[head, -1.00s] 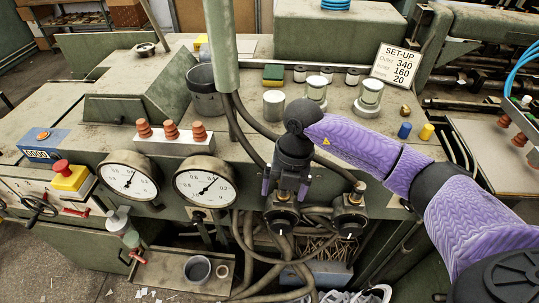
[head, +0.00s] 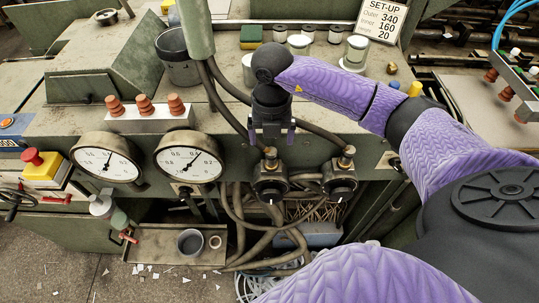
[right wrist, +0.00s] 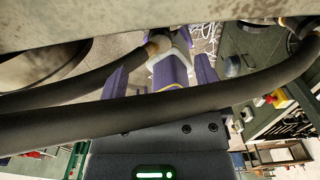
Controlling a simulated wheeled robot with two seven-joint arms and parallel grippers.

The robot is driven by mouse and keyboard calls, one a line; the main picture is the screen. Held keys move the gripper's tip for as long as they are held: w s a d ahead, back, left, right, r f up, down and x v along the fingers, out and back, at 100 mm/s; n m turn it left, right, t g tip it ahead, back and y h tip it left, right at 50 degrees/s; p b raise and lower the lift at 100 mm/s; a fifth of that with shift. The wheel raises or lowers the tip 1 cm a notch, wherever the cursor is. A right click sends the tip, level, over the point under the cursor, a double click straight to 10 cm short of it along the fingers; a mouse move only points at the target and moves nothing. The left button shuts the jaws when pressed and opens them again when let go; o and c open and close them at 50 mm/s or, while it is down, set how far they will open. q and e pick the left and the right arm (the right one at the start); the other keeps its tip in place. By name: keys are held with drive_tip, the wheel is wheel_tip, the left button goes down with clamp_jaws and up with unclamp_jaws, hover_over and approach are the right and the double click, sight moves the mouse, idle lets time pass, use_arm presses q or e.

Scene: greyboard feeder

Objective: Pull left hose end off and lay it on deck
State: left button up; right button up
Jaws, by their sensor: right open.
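The left hose (head: 222,108) runs down over the deck's front edge to its brass-coloured end (head: 269,153), on the left valve (head: 269,182). The right hose (head: 322,137) ends on the right valve (head: 340,182). My right gripper (head: 272,134) is open and points down, just above the left hose end, with a finger to each side. I cannot tell whether it touches the hose. In the right wrist view, dark hoses (right wrist: 150,118) cross in front of the open gripper (right wrist: 165,78) and partly hide it. My left gripper is out of view.
The deck (head: 222,124) has bare room near its front edge. A dark cup (head: 177,62), metal weights (head: 355,52) and a block with red-brown knobs (head: 147,118) stand on it. Two gauges (head: 188,160) are left of the valves. A tray (head: 157,238) is below.

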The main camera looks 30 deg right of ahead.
sight(271, 150)
wheel_tip(271, 150, down, 7)
drive_tip(key=b, duration=0.4)
drive_tip(key=shift+r, duration=0.2)
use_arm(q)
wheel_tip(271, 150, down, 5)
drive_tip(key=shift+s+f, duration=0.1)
use_arm(e)
drive_tip(key=shift+w+r, duration=0.1)
drive_tip(key=shift+c, duration=0.2)
clamp_jaws()
idle(0.4)
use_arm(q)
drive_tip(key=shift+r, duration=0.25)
use_arm(e)
drive_tip(key=shift+r, duration=0.1)
drive_tip(key=shift+r+p, duration=2.45)
drive_tip(key=shift+r, duration=0.4)
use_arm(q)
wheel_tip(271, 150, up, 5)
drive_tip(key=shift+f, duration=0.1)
